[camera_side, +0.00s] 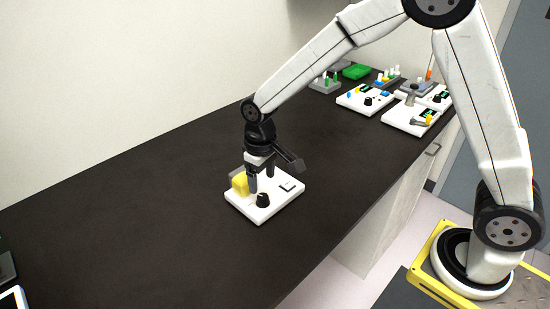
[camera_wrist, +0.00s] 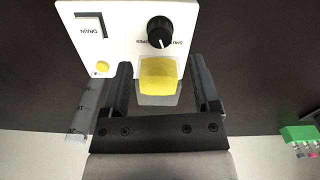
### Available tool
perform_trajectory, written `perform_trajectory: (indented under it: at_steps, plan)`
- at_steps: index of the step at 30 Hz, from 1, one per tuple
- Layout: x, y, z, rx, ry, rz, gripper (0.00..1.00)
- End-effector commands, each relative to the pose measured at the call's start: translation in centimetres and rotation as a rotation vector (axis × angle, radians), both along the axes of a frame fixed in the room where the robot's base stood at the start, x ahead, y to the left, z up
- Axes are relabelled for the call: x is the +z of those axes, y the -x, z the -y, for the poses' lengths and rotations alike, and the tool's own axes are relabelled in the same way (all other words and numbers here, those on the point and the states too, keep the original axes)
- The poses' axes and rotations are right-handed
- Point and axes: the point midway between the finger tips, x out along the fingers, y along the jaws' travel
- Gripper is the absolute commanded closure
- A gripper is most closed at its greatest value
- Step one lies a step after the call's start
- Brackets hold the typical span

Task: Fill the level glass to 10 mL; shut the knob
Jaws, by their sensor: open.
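A white panel (camera_side: 285,196) lies on the dark counter and carries a black knob (camera_side: 263,199). In the wrist view the knob (camera_wrist: 160,31) has a white pointer line at its lower edge, near the OPEN and SHUT lettering; its exact setting is hard to read. A yellow block (camera_wrist: 158,74) stands below the knob. A greyish clear tube with faint marks (camera_wrist: 84,108), perhaps the level glass, lies at the panel's left edge; its liquid level cannot be read. My gripper (camera_wrist: 161,64) is open, its fingers on either side of the yellow block, apart from the knob. It also shows above the panel in the side view (camera_side: 254,184).
More white panels (camera_side: 364,98) and a green tray (camera_side: 356,71) stand at the counter's far end. The counter around the panel is clear.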

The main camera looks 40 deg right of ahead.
Motion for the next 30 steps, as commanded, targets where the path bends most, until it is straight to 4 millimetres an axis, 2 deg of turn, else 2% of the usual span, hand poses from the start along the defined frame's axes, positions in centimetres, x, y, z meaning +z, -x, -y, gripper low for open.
perform_trajectory:
  at_steps: [3, 9, 23, 30]
  plan:
    - [1.4, -0.1, 0.0, 0.000, 0.000, 0.002, 0.21]
    - [2.4, 0.0, 0.0, 0.000, 0.000, 0.001, 0.21]
    - [2.5, 0.3, 0.3, -0.005, -0.001, 0.005, 0.21]
    - [2.6, 2.4, 2.3, -0.035, -0.008, 0.043, 0.21]
